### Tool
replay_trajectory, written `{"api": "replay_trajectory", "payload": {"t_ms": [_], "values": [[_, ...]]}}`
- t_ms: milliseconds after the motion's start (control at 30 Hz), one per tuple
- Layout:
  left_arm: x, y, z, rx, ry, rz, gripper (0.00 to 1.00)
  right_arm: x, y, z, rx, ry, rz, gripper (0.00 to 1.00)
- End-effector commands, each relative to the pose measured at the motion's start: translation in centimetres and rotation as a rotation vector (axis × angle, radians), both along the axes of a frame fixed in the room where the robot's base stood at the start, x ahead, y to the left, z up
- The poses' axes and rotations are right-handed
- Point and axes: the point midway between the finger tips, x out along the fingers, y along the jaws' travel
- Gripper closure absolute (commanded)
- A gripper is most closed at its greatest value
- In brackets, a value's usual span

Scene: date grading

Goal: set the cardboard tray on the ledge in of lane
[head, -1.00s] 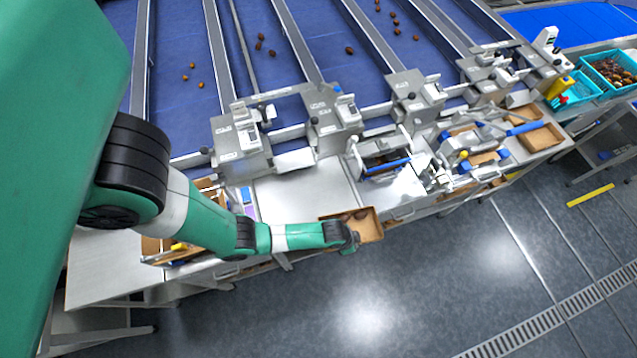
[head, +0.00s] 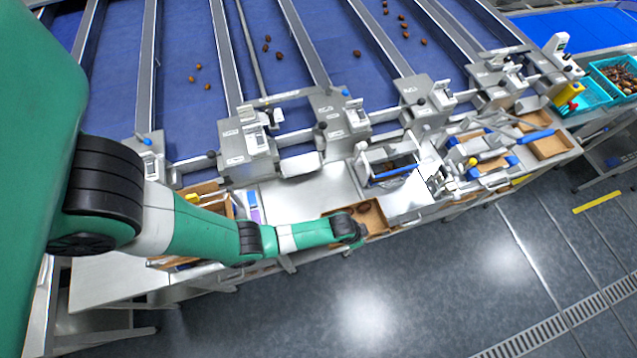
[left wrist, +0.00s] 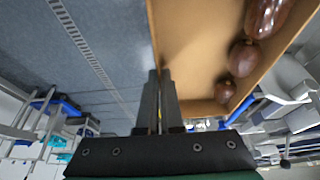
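The cardboard tray (head: 376,222) is a shallow open brown box with a few dark dates in it. In the head view it sits at the front edge of the grey metal ledge (head: 300,196); whether it touches the ledge cannot be told. My left gripper (head: 357,236) is at its near side. In the left wrist view, the fingers (left wrist: 158,105) are shut on one wall of the tray (left wrist: 190,50), with floor on one side and brown dates (left wrist: 240,57) on the other. My right gripper is not in view.
Grey lane units (head: 248,140) stand behind the ledge. Another cardboard tray (head: 550,146) lies far right. A box with small items (head: 205,193) is at left, partly behind my arm. Open floor lies in front.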

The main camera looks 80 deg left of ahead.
Motion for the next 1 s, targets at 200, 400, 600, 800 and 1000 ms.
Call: {"api": "replay_trajectory", "payload": {"t_ms": [200, 400, 600, 800, 1000], "values": [[-3.1, 2.4, -2.2, -0.001, 0.002, 0.007, 1.00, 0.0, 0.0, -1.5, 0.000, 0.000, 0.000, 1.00], [-7.1, 5.5, -4.5, -0.001, 0.001, 0.009, 1.00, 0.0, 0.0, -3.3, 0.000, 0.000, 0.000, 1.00], [-9.4, 7.4, -8.6, 0.000, 0.000, 0.005, 1.00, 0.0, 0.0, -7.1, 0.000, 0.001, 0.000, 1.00], [-10.1, 8.0, -8.9, 0.000, -0.001, -0.001, 1.00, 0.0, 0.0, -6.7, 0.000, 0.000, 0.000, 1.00], [-10.8, 8.5, -11.3, -0.001, 0.002, 0.001, 1.00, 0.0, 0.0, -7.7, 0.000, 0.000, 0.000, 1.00]]}}
